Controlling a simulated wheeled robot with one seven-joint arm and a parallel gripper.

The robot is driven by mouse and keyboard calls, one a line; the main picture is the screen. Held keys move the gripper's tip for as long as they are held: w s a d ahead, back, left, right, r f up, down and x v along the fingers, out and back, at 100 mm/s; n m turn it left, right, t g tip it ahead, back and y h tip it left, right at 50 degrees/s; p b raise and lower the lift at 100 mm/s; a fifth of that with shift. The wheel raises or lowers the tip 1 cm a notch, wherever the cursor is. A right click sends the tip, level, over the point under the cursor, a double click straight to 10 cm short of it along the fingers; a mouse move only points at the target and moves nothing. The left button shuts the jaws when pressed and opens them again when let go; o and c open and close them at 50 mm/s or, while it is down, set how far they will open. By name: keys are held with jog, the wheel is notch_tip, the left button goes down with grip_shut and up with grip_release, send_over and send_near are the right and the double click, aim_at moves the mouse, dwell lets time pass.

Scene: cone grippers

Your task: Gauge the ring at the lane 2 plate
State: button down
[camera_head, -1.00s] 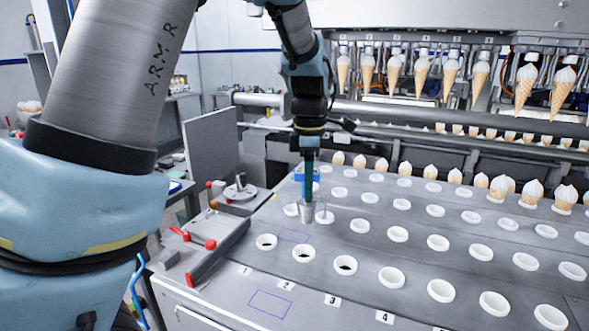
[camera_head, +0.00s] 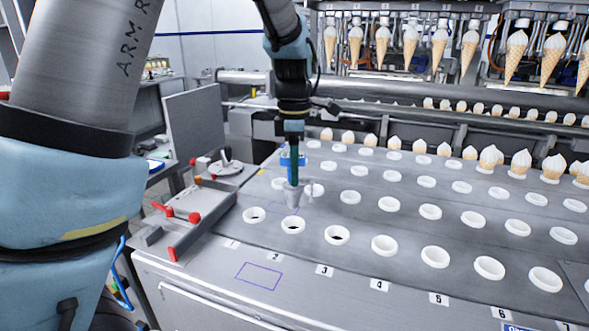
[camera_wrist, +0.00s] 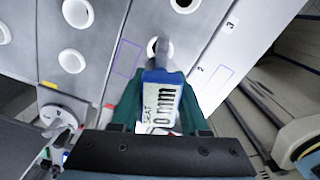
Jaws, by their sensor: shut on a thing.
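My gripper (camera_head: 292,172) is shut on a gauge. The gauge has a blue body with a white label reading "SEAT" and "mm" in the wrist view (camera_wrist: 160,103). Its grey tapered tip (camera_head: 292,194) points down in the head view. The front white ring (camera_head: 292,226) of lane 2 lies just below the tip in the picture, and the tip looks apart from it. In the wrist view the tip partly covers a ring (camera_wrist: 153,45). The lane 2 label (camera_head: 275,256) is on the front edge of the plate (camera_head: 340,272).
More white rings, such as the lane 3 ring (camera_head: 337,235), stand in rows around. A fixture with red knobs (camera_head: 183,212) is at the left. Cones (camera_head: 521,163) stand in the back rings. A purple outline (camera_head: 258,276) marks a bare front patch.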

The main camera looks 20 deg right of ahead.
aim_at(295, 205)
jog(key=shift+f+b, duration=2.25)
jog(key=shift+f, duration=0.45)
jog(key=shift+f+b, duration=0.75)
jog(key=shift+f, duration=1.25)
jog(key=shift+c, duration=1.7)
grip_release()
notch_tip(295, 205, up, 11)
jog(key=shift+f+b, duration=0.1)
jog(key=shift+b, duration=0.5)
jog(key=shift+s, duration=0.1)
